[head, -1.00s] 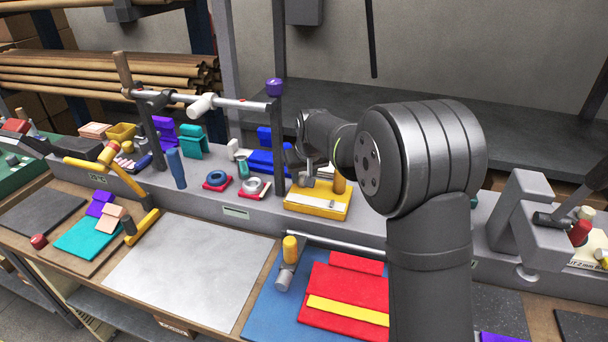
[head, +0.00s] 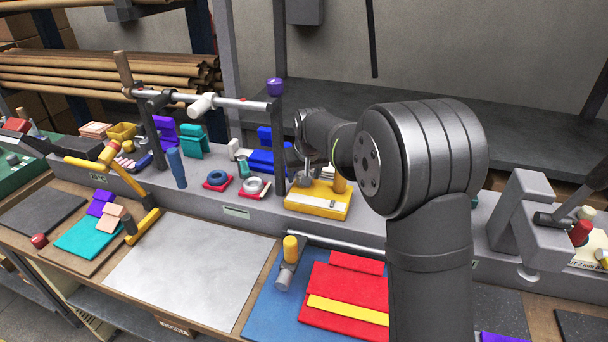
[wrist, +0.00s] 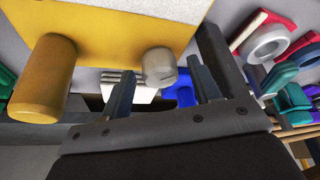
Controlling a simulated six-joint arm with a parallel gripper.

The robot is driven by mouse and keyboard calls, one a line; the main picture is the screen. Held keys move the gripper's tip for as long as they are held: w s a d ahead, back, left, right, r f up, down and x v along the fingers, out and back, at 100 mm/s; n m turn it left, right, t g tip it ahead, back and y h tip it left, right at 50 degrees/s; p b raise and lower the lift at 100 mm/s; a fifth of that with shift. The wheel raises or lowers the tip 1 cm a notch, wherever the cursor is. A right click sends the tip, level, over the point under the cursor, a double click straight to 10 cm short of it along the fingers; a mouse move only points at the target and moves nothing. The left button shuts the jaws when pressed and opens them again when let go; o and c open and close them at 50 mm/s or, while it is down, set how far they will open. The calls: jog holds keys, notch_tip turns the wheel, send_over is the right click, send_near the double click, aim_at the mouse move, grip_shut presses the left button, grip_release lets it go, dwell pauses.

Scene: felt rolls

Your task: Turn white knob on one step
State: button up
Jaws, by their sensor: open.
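The white knob (wrist: 159,66), a short pale grey-white cylinder, stands on the yellow box (wrist: 105,30) in the wrist view. The same yellow box (head: 318,209) is left of my arm in the head view, with a white strip on its front. My gripper (wrist: 163,78) is open, with one finger left and one right of the white knob in the picture. I cannot tell whether the fingers reach fully around it; no contact shows. In the head view my gripper (head: 303,172) is over the box and the knob is not clearly visible.
A larger yellow knob (wrist: 45,80) stands on the same box beside the white one. A dark upright post (head: 279,150) rises close to the left of my gripper. Red-based rings (head: 253,187) lie left of it. A grey rail (head: 340,243) runs in front.

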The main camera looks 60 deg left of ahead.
jog(key=v, duration=1.7)
jog(key=shift+d, duration=0.15)
jog(key=shift+f, duration=0.1)
jog(key=s+d+f+t+y, duration=0.1)
jog(key=d+f+y, duration=0.3)
jog(key=d, duration=0.1)
jog(key=x, duration=1.7)
jog(key=shift+a, duration=0.45)
jog(key=shift+c, duration=0.5)
jog(key=c, duration=0.9)
